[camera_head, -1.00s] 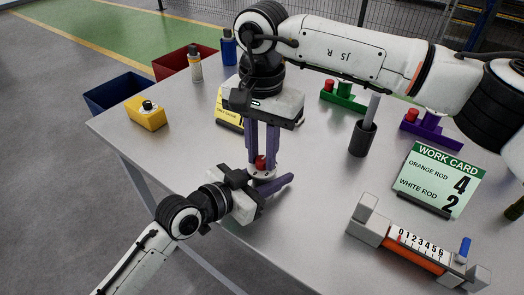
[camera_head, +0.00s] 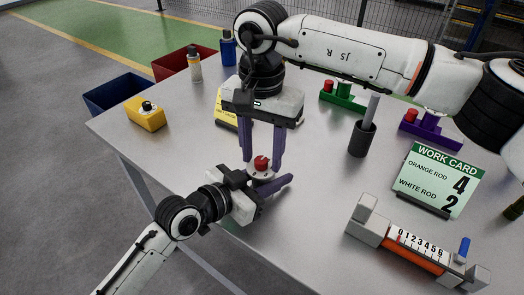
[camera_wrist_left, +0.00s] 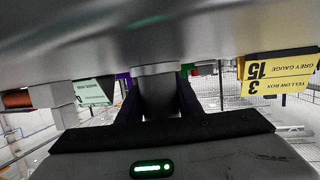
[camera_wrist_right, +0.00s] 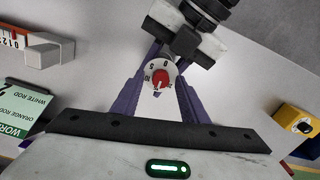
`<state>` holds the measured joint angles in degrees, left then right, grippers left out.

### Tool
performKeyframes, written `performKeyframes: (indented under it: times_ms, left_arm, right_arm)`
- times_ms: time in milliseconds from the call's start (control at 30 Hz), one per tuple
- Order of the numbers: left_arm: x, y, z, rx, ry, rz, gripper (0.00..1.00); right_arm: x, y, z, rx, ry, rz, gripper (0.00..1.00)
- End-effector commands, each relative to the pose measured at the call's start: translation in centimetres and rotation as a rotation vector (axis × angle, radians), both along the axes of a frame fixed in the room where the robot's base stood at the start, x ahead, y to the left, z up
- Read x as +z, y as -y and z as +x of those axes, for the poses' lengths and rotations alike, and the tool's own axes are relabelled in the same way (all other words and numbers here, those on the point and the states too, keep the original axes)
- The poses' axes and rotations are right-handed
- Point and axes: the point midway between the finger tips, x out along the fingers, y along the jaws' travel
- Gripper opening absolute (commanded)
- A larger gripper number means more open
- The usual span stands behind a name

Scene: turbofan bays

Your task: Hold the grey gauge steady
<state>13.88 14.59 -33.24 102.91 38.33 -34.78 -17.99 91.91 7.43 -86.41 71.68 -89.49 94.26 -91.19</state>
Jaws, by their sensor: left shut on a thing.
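The grey gauge stands on the table, with a white dial (camera_head: 259,174) and a red knob (camera_head: 261,162) on top. The dial and its red knob (camera_wrist_right: 160,79) also show in the right wrist view, with a few numbers around the rim. My left gripper (camera_head: 264,184) is shut on the gauge's body from the side. In the left wrist view the grey gauge (camera_wrist_left: 158,92) is between its purple fingers. My right gripper (camera_head: 263,165) points down from above and is open, its fingers apart on both sides of the knob. The pointer's exact setting is too small to read.
A yellow card (camera_wrist_left: 278,78) reads grey gauge 15, yellow box 3. A yellow box (camera_head: 147,115) and two bottles stand at left. A dark cup (camera_head: 362,140), a work card (camera_head: 438,180) and an orange slide scale (camera_head: 412,256) stand at right.

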Motion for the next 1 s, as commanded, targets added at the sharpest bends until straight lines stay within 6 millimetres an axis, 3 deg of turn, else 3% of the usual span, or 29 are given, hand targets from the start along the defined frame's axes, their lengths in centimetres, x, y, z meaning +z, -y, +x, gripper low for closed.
performKeyframes:
  times_ms: [233, 700, 1000]
  left_arm:
    - [-0.1, 0.0, 0.0, -0.001, -0.002, 0.003, 0.00]
    - [-0.1, 0.1, -0.1, -0.001, -0.001, 0.002, 0.00]
    - [-0.1, 0.1, -0.1, -0.002, -0.002, 0.001, 0.00]
  right_arm:
    - [1.4, -0.1, 0.0, 0.000, 0.002, 0.001, 0.40]
    - [10.5, -0.1, 0.0, -0.001, 0.002, 0.001, 0.40]
    - [12.1, 0.0, 0.0, 0.001, 0.000, 0.000, 0.40]
